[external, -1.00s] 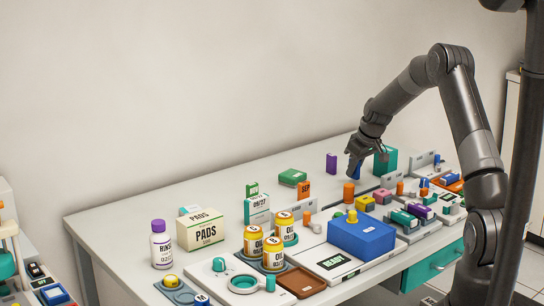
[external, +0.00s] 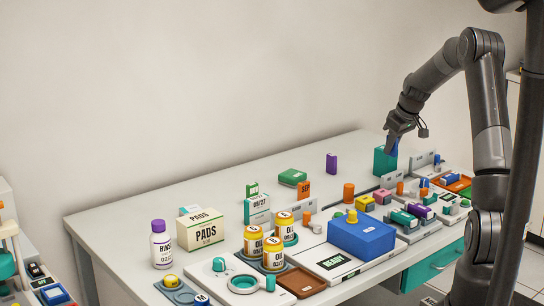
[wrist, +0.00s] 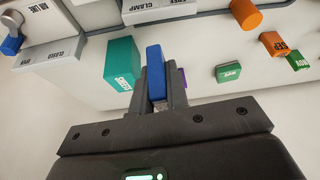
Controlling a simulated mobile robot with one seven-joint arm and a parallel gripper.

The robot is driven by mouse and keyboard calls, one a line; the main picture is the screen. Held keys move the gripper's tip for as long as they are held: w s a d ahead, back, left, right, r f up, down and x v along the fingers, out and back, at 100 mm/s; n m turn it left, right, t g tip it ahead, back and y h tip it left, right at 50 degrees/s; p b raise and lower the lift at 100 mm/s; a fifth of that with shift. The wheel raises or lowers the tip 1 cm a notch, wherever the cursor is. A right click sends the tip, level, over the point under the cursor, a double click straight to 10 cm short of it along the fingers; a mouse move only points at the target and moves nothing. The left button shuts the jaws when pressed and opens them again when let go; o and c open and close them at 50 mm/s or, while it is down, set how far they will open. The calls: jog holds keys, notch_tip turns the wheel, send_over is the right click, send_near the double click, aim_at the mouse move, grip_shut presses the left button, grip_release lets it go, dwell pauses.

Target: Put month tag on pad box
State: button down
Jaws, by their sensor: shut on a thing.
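My gripper (external: 391,141) is shut on a small blue block (external: 395,149), and no print on it can be read. In the wrist view the block (wrist: 155,58) stands between the fingers (wrist: 158,92). It is raised by the teal box; I cannot tell whether they touch. The cream pad box (external: 200,230), printed PADS, stands at the left of the table, far from my gripper. An orange tag (external: 304,190) printed SEP stands mid-table, and a small green tag (external: 253,190) stands further left. They also show in the wrist view as orange (wrist: 275,44) and green (wrist: 298,61).
The teal box (external: 381,160) stands beside my gripper. A purple block (external: 331,163) and a flat green box (external: 292,177) stand along the back. A white bottle (external: 161,245), amber jars (external: 274,254) and a blue case (external: 361,236) crowd the front. The back left tabletop is clear.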

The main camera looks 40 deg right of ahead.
jog(key=w+a+n, duration=0.1)
jog(key=w+a, duration=0.9)
jog(key=a, duration=0.2)
jog(key=n+y, duration=0.1)
jog(key=n, duration=0.1)
send_over(190, 209)
jog(key=f, duration=0.4)
jog(key=shift+d+f, duration=0.15)
jog(key=shift+d, duration=0.1)
jog(key=shift+a+f, duration=0.1)
jog(key=shift+a, duration=0.05)
jog(key=shift+f, duration=1.95)
jog(key=shift+f, duration=0.15)
